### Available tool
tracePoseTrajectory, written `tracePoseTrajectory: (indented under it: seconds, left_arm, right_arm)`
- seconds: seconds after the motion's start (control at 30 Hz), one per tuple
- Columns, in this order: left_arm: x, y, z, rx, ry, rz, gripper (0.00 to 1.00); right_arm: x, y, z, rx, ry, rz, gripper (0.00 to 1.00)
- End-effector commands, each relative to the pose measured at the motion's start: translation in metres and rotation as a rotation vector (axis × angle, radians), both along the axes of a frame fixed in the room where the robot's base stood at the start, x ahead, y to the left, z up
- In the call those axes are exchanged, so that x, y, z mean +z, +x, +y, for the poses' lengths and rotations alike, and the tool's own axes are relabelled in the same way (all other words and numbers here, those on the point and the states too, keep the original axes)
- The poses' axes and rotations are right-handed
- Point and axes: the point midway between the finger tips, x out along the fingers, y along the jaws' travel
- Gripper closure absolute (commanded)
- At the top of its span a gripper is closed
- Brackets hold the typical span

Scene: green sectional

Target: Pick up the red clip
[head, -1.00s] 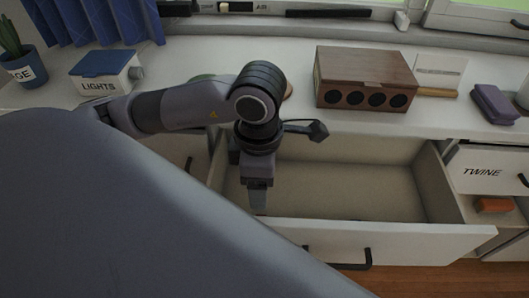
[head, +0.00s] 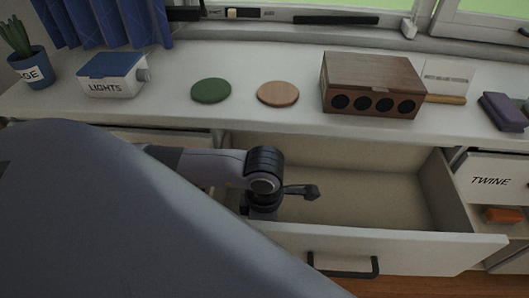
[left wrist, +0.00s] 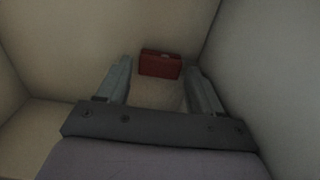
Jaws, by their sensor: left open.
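The red clip (left wrist: 160,65) is a small dark red block in the left wrist view, lying at the bottom of the open drawer (head: 400,244) close to a corner. My left gripper (left wrist: 159,68) is open, its two fingers pointing down into the drawer on either side of the clip in the picture. I see no contact between fingers and clip. In the head view my left arm reaches down into the left part of the drawer; the fingertips and the clip are hidden there by the arm and the drawer front. My right gripper is not in view.
Drawer walls stand close around the left gripper; the drawer's right part is empty. On the countertop are a wooden box (head: 372,85), a green disc (head: 211,90), a tan disc (head: 278,93) and a LIGHTS box (head: 112,78). An orange block (head: 503,215) sits below the TWINE drawer (head: 492,180).

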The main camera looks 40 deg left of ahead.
Motion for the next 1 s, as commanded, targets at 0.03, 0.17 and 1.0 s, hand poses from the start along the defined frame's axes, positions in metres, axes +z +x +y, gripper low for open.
tracePoseTrajectory:
  seconds: [0.03,0.17,1.0]
  left_arm:
    - [-0.006,0.0,0.0,0.001,0.001,0.002,0.34]
    - [-0.012,0.0,0.0,0.0,0.0,0.0,0.34]
    - [0.003,0.001,0.0,0.0,0.0,-0.004,0.76]
  right_arm:
    - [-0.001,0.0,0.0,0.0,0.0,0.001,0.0]
    - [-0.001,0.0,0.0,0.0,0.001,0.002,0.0]
    - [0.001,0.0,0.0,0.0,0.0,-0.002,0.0]
